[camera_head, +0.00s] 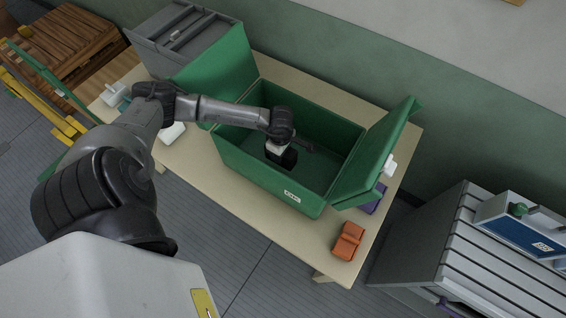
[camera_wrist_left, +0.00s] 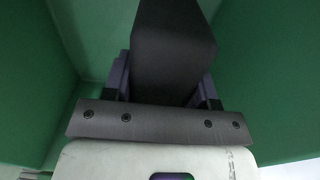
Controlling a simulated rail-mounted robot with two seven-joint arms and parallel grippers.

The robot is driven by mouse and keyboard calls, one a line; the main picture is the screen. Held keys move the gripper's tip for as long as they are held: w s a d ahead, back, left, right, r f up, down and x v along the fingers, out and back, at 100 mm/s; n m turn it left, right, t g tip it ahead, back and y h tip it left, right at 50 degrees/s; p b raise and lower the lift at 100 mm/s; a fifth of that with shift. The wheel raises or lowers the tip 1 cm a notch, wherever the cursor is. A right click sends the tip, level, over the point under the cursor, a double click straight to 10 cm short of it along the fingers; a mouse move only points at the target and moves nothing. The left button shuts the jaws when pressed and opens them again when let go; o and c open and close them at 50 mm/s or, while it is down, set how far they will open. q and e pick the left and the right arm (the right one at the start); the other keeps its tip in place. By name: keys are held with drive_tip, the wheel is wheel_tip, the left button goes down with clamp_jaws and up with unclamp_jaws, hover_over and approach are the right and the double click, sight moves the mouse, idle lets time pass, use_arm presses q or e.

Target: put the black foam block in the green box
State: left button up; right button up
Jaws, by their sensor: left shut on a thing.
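The green box (camera_head: 262,176) stands open on the table, with its lid flaps spread to the left and right. My left gripper (camera_head: 284,158) reaches down inside the box opening, near its middle. In the left wrist view my left gripper (camera_wrist_left: 162,90) is shut on the black foam block (camera_wrist_left: 172,45), with green box walls around it. In the head view the block (camera_head: 289,159) shows as a small dark shape below the wrist. Whether it touches the box floor cannot be told. My right gripper is not in view.
An orange object (camera_head: 348,241) and a purple object (camera_head: 376,199) lie on the table (camera_head: 262,232) right of the box. A grey box (camera_head: 184,38) stands behind the left flap. White and teal items lie at the left. A slatted grey crate (camera_head: 460,250) stands at the right.

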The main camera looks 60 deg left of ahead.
use_arm(q)
wheel_tip(320, 180, down, 5)
drive_tip(key=shift+r+b, duration=0.15)
drive_tip(key=shift+b, duration=1.05)
wheel_tip(320, 180, down, 3)
drive_tip(key=shift+f+b, duration=0.2)
drive_tip(key=shift+b, duration=1)
drive_tip(key=shift+r, duration=0.1)
drive_tip(key=o, duration=0.9)
drive_tip(key=shift+r+p, duration=0.45)
wheel_tip(320, 180, up, 11)
drive_tip(key=p, duration=0.7)
drive_tip(key=shift+r+p, duration=0.1)
drive_tip(key=shift+p, duration=0.2)
